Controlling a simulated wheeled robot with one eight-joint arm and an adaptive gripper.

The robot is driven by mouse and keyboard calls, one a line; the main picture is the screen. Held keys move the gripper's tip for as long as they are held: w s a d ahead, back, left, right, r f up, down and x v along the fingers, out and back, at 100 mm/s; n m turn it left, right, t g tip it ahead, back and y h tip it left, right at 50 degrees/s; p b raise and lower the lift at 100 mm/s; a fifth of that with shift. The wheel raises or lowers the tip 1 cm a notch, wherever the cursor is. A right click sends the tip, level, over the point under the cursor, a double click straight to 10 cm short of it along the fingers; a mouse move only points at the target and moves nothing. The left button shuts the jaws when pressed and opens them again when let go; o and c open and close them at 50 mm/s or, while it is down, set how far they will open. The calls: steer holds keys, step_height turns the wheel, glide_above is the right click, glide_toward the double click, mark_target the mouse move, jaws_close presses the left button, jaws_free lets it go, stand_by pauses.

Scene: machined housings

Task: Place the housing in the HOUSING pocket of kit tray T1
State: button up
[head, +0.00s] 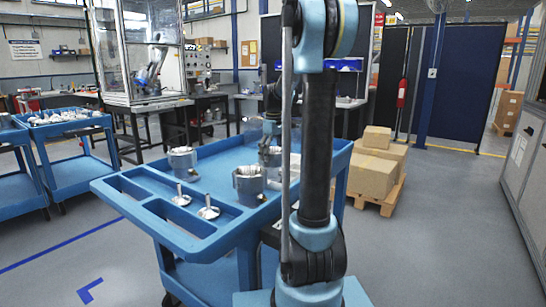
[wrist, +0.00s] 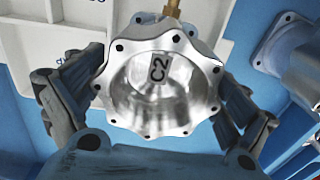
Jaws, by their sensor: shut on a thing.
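The housing (wrist: 160,88) is a shiny silver machined part with a scalloped, bolt-holed flange and a round hollow marked C2. It fills the middle of the wrist view, open side toward the camera. My gripper (wrist: 165,80) is shut on it, with one dark finger at each side. A white tray (wrist: 28,28) with partly hidden lettering lies behind the housing at the upper left; I cannot tell its label or see the HOUSING pocket. In the head view my gripper (head: 270,152) is over the blue cart, and my arm hides part of the area.
A grey-blue flanged object (wrist: 283,42) stands right of the housing in the wrist view. Boxes on a pallet (head: 372,176) stand right of the cart.

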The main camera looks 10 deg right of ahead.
steer(key=o, duration=1.7)
step_height(320, 180, up, 12)
steer(key=shift+r, duration=0.1)
